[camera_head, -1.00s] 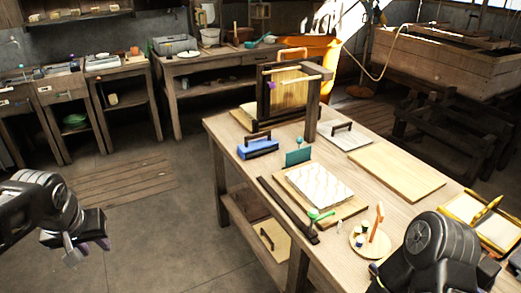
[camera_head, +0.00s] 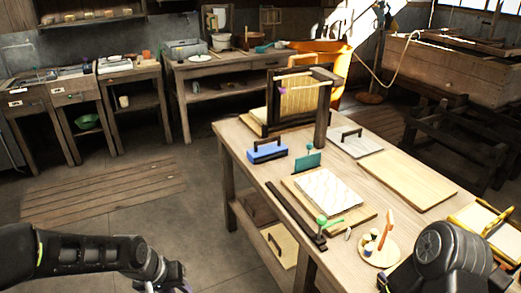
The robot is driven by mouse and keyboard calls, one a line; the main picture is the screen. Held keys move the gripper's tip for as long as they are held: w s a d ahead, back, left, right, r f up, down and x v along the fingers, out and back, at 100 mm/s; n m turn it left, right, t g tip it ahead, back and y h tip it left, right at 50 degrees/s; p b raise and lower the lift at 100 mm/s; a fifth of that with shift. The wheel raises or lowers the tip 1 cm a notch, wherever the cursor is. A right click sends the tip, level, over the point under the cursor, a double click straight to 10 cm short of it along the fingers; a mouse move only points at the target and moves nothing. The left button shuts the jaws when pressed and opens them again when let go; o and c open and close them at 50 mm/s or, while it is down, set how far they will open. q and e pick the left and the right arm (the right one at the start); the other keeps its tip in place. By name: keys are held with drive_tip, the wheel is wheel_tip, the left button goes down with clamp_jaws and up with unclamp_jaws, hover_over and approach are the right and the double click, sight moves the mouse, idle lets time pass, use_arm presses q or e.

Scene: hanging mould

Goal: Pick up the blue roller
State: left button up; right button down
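A blue block-like tool with a dark handle on top (camera_head: 267,152) lies at the left edge of the wooden table (camera_head: 232,140). It is the blue item that best fits the roller, but I cannot make out a roller shape. My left gripper (camera_head: 172,284) is low at the bottom edge, left of the table and well apart from the blue tool; its fingers are partly cut off. My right gripper (camera_head: 384,284) is at the bottom edge by the table's near right side, mostly cut off or hidden by my arm. Neither gripper touches the blue tool.
Behind the blue tool stands a wooden frame (camera_head: 324,118). A teal upright piece (camera_head: 307,161), a white patterned slab on a board (camera_head: 328,190) and a dark bar (camera_head: 290,210) lie nearer. A round palette (camera_head: 378,250) is near my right arm. Floor left of the table is clear.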

use_arm(q)
drive_tip(key=s+d+f+g+h, duration=0.1)
drive_tip(key=s+d+f, duration=0.6)
drive_tip(key=s+f, duration=0.2)
drive_tip(key=s+d+f+g+h, duration=0.1)
drive_tip(key=s+d+f, duration=0.7)
drive_tip(key=f, duration=0.4)
drive_tip(key=shift+s, duration=0.8)
drive_tip(key=shift+f, duration=0.1)
